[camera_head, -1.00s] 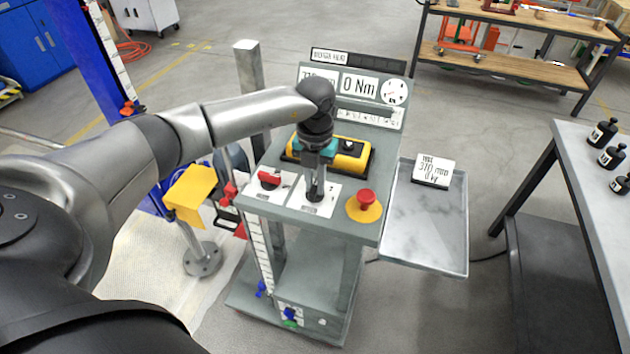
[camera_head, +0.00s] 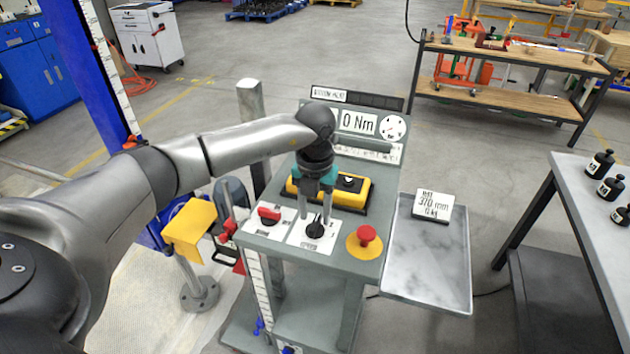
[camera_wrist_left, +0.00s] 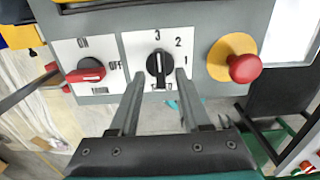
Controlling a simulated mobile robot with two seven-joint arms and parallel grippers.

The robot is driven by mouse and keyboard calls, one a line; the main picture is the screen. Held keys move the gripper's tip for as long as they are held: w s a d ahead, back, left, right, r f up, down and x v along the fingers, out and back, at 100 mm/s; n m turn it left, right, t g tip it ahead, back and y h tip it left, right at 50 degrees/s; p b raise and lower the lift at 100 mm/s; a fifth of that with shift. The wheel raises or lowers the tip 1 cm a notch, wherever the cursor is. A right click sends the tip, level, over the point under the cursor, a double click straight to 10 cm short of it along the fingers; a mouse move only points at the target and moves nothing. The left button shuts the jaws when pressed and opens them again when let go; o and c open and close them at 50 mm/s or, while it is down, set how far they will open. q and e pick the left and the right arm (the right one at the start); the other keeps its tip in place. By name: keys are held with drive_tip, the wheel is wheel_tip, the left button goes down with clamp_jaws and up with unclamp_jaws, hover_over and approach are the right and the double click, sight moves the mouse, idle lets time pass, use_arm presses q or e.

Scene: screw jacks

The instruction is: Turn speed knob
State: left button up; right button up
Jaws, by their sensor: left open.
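The speed knob (camera_head: 315,230) is a black rotary knob on a white plate on the grey control console. In the left wrist view the knob (camera_wrist_left: 160,68) sits among the marks 1, 2 and 3, and its white line points up, roughly toward 3. My left gripper (camera_head: 317,222) points down at it with fingers open. In the left wrist view its fingertips (camera_wrist_left: 159,78) stand one on each side of the knob's lower part; whether they touch it I cannot tell. My right gripper is not in view.
Left of the knob is a red ON/OFF switch (camera_wrist_left: 87,72). Right of it is a red mushroom button (camera_wrist_left: 243,68) on a yellow base. A yellow box (camera_head: 352,193) lies behind my gripper. A grey tray (camera_head: 428,270) with a small display (camera_head: 432,205) is at the right.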

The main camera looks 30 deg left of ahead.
sight(315, 222)
use_arm(q)
wheel_tip(315, 222, up, 13)
drive_tip(key=shift+b, duration=0.3)
idle(0.4)
